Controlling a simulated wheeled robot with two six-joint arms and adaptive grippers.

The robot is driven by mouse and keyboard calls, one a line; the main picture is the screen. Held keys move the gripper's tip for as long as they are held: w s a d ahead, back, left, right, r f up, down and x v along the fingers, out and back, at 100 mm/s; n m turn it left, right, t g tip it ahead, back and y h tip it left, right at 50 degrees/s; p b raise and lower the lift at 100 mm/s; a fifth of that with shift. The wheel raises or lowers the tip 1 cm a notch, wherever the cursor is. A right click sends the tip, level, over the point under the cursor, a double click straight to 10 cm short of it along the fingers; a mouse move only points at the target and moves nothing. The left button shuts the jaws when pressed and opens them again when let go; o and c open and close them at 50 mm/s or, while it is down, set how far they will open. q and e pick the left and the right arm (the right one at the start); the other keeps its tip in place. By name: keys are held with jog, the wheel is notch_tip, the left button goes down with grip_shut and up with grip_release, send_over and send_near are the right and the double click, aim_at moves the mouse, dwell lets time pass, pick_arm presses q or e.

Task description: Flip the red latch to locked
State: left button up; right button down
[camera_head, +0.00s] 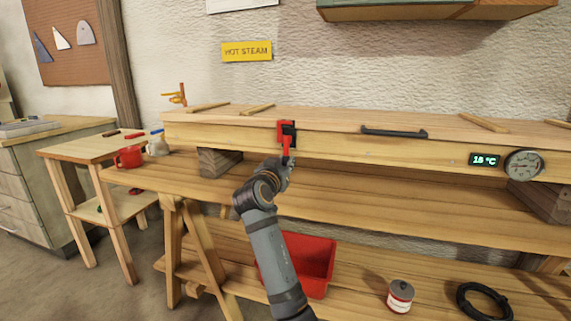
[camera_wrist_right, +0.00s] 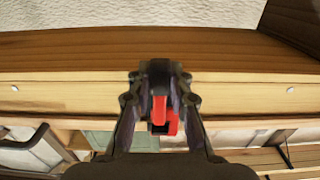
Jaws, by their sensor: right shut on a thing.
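The red latch (camera_head: 281,127) sits on the front face of the long wooden box (camera_head: 220,135), left of its black handle. It has a dark middle part, and a red lever (camera_head: 286,145) points down from it. My right gripper (camera_head: 285,161) reaches up from below and is shut on the lever's lower end. In the right wrist view the gripper's fingers (camera_wrist_right: 160,92) close around the red lever (camera_wrist_right: 160,107), and part of the latch is hidden behind them. My left gripper is not in view.
A black handle (camera_head: 394,132), a temperature display (camera_head: 485,160) and a round gauge (camera_head: 524,165) are on the box front. A red bin (camera_head: 318,262), a can (camera_head: 400,295) and a black coil (camera_head: 484,303) lie on the lower shelf. A red mug (camera_head: 129,157) stands on the left side table.

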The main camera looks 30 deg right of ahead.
jog(key=c, duration=1.2)
grip_release()
jog(key=shift+a, duration=0.1)
